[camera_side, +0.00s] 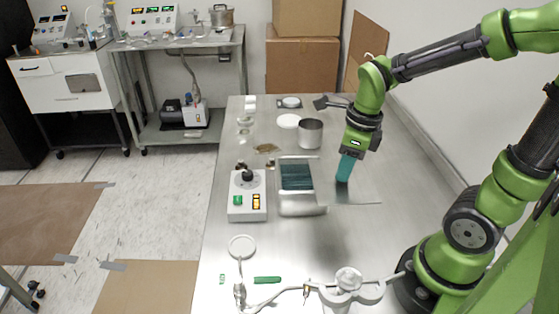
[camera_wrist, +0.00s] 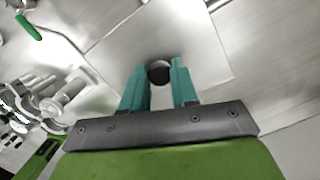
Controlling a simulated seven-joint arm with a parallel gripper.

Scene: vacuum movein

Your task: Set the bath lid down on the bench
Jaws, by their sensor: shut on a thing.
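The bath lid is a thin, flat metal plate (camera_side: 360,197) to the right of the open water bath (camera_side: 299,205). In the wrist view the lid (camera_wrist: 205,45) is a pale sheet with a dark round knob (camera_wrist: 159,71). My gripper (camera_side: 344,178) points down with its teal fingers shut on the knob; the fingers (camera_wrist: 158,82) flank it in the wrist view. The lid looks level and low, at or close to the bench (camera_side: 350,240); I cannot tell if it touches. The fingers hide the knob in the side view.
A control box (camera_side: 247,195) stands left of the bath. A metal pot (camera_side: 310,133) and white dishes (camera_side: 288,121) are behind. A white apparatus (camera_side: 350,285) and a green strip (camera_side: 267,280) lie at the front. Bare bench surrounds the lid on its right.

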